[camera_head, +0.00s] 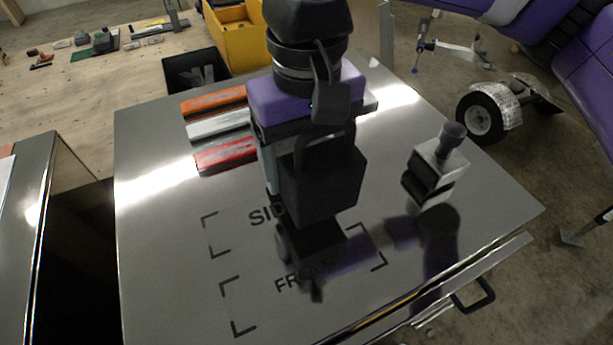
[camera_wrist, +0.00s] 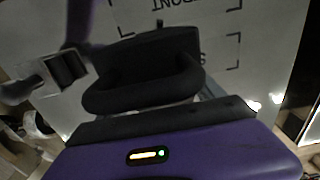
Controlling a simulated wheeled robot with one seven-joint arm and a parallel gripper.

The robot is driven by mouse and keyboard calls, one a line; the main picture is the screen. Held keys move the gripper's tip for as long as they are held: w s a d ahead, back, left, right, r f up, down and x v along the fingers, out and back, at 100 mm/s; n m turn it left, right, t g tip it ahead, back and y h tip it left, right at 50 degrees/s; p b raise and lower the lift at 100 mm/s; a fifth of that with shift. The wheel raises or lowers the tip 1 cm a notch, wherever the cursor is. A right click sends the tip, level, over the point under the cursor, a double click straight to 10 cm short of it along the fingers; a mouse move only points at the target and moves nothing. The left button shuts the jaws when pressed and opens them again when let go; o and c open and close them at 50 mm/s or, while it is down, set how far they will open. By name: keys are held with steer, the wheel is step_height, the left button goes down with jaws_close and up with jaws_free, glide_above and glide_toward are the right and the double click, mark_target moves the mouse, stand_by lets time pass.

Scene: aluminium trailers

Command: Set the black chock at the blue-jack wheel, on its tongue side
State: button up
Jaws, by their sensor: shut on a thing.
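The black chock (camera_head: 322,183) is a dark block with a loop handle on top. My gripper (camera_head: 310,135) is shut on its handle and holds it over the steel table top; a dark reflection shows below. In the wrist view the chock (camera_wrist: 150,55) is in front of my gripper (camera_wrist: 150,108). A trailer wheel (camera_head: 482,117) with a silver fender stands on the floor at the far right. A trailer jack (camera_head: 418,57) with a bluish part is to its left; I cannot tell the tongue side for sure.
The steel table (camera_head: 160,250) bears printed corner marks. A silver-and-black block with a knob (camera_head: 437,168) stands at its right. Orange, silver and red bars (camera_head: 215,128) lie at the back left. Behind are a black bin (camera_head: 195,72) and a yellow bin (camera_head: 235,40).

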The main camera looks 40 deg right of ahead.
steer(key=shift+f+p, duration=0.35)
steer(key=shift+f, duration=1.8)
steer(key=shift+f, duration=0.15)
steer(key=o, duration=2.1)
